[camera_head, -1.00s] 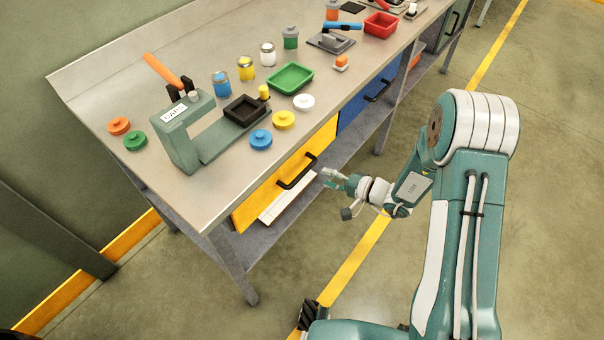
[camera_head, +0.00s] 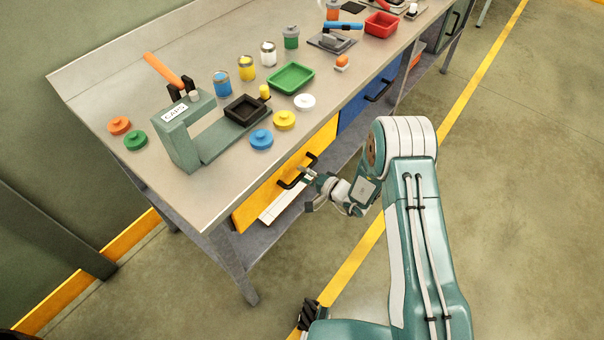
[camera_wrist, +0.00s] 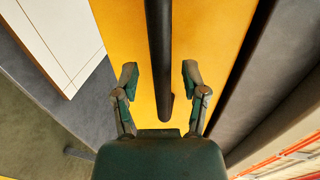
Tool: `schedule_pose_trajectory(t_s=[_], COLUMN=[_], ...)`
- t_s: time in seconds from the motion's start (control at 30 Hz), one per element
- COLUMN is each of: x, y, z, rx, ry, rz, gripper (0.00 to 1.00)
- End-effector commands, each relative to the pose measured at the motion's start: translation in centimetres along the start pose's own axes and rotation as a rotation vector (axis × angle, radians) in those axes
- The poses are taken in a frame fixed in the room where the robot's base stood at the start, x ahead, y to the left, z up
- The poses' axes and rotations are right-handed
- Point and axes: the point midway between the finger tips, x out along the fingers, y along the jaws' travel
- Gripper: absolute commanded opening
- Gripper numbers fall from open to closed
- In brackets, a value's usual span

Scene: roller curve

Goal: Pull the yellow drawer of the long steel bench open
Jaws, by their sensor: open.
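The yellow drawer (camera_head: 262,199) is in the front of the long steel bench (camera_head: 192,198), near its left end, and looks shut. Its black bar handle (camera_head: 291,183) stands out from the drawer face. In the wrist view my gripper (camera_wrist: 160,78) is open, with one finger on each side of the black handle (camera_wrist: 159,50) and a visible gap to each. The yellow drawer face (camera_wrist: 200,30) fills the background there. Whether the fingertips touch the face cannot be told.
A blue drawer (camera_head: 360,107) with its own handle is to the right. A lower shelf with a white panel (camera_head: 284,205) lies below the yellow drawer. A press (camera_head: 178,135), lids, jars and trays stand on the bench top. The floor in front is clear.

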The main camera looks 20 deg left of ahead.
Motion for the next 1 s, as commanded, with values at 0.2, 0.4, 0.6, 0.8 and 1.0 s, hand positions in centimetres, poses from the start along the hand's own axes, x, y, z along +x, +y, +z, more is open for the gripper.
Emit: schedule_pose_trajectory(t_s=[0.2, 0.4, 0.6, 0.8, 1.0], x=[0.7, 0.8, 0.8, 0.6, -1.2], y=[0.0, 0.0, 0.0, 0.2, 0.6], z=[0.0, 0.0, 0.1, 0.0, 0.0], rx=[0.001, 0.001, 0.001, 0.002, 0.005], ry=[0.0, 0.0, 0.0, 0.0, 0.001], rz=[-0.001, 0.0, 0.002, 0.004, 0.007], gripper=[0.57, 0.34, 0.0, 0.0, 0.0])
